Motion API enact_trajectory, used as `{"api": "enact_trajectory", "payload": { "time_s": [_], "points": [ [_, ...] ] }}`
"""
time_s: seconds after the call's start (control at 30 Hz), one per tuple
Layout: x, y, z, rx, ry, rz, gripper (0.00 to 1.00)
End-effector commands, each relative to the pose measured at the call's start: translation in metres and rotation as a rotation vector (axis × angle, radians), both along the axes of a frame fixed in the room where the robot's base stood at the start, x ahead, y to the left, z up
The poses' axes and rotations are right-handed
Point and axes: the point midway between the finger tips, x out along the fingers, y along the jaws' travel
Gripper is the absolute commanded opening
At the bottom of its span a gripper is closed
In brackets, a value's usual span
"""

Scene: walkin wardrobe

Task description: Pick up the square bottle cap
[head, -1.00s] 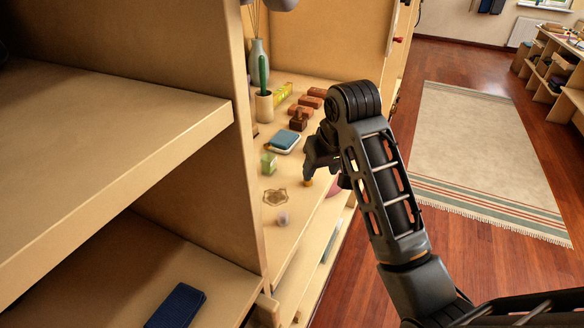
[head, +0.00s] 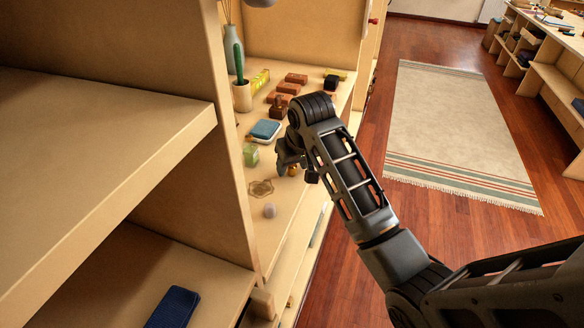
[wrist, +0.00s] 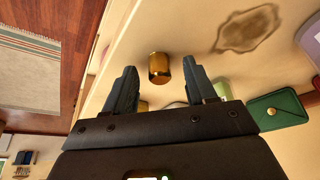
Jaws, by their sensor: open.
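A small shiny gold cap (wrist: 159,69), which I take to be the bottle cap, stands on the pale shelf board. My gripper (wrist: 160,66) is open, with one finger on each side of the cap in the picture. No contact shows. In the head view my gripper (head: 289,163) is over the shelf's front part.
A green cube (head: 251,155), a blue-topped box (head: 265,130), a flat brown scalloped piece (head: 261,188) and a pale ball (head: 270,210) are nearby. Several brown blocks (head: 289,88) lie farther back. A dark green pouch (wrist: 278,110) shows in the wrist view. An upright panel (head: 232,150) bounds the left.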

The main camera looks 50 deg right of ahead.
Motion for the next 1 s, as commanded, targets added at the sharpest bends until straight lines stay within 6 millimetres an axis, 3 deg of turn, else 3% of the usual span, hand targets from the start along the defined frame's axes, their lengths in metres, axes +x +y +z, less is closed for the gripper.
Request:
{"api": "enact_trajectory", "payload": {
  "time_s": [0.13,0.7,1.0],
  "points": [
    [-0.0001,0.0,0.0,0.0,0.0,0.0,0.56],
    [-0.0001,0.0,0.0003,0.0,0.0,0.0,0.01],
    [0.0001,0.0,0.0011,0.0,-0.001,0.0,0.0]
  ]
}}
